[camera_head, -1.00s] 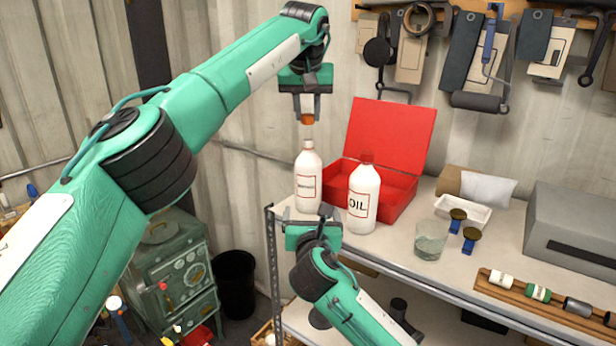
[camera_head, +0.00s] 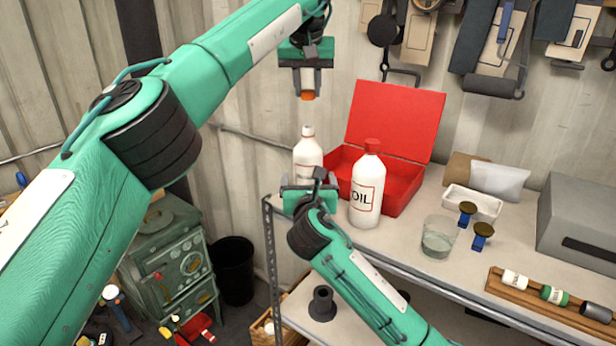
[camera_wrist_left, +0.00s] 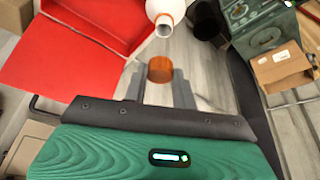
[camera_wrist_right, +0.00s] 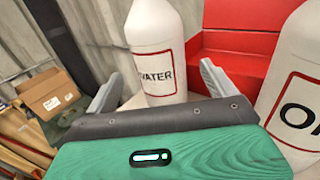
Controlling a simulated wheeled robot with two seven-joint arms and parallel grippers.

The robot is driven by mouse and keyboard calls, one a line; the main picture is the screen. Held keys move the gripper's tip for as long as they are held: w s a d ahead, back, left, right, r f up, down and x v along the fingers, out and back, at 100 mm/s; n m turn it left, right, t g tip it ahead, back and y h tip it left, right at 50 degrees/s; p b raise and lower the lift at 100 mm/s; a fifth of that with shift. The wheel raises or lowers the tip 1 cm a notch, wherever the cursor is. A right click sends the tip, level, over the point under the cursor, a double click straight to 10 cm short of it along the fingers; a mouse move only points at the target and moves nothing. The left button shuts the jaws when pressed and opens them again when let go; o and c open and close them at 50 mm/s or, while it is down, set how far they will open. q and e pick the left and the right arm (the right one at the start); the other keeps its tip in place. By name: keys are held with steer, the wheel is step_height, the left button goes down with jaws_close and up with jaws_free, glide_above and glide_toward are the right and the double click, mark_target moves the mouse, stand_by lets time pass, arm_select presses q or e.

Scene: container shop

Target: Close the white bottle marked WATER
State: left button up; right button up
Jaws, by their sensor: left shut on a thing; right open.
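The white WATER bottle (camera_head: 308,153) stands upright and capless at the left end of the shelf top. Its label reads WATER in the right wrist view (camera_wrist_right: 160,70). My left gripper (camera_head: 307,86) is shut on an orange cap (camera_head: 307,96) above the bottle. In the left wrist view the cap (camera_wrist_left: 161,69) sits between the fingertips, apart from the bottle's open neck (camera_wrist_left: 165,24). My right gripper (camera_wrist_right: 155,88) is open, its fingers on either side of the bottle's lower body. In the head view the right gripper (camera_head: 312,185) hides the bottle's lower part.
The white OIL bottle (camera_head: 367,190) with a red cap stands close on the right. An open red case (camera_head: 400,125) is behind both bottles. A glass (camera_head: 438,237) and a white tray (camera_head: 472,203) stand farther right. A dark bin (camera_head: 233,270) is on the floor.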

mark_target(308, 166)
steer(key=w, duration=0.7)
steer(key=shift+w+a, duration=0.1)
steer(key=shift+a, duration=0.05)
arm_select(q)
steer(key=shift+s+r, duration=0.1)
steer(key=shift+s, duration=0.1)
arm_select(e)
steer(key=shift+w+r, duration=0.1)
steer(key=shift+w, duration=0.1)
steer(key=c, duration=1.5)
arm_select(q)
steer(key=shift+f, duration=2.5)
steer(key=shift+f, duration=0.85)
steer(key=shift+f, duration=0.6)
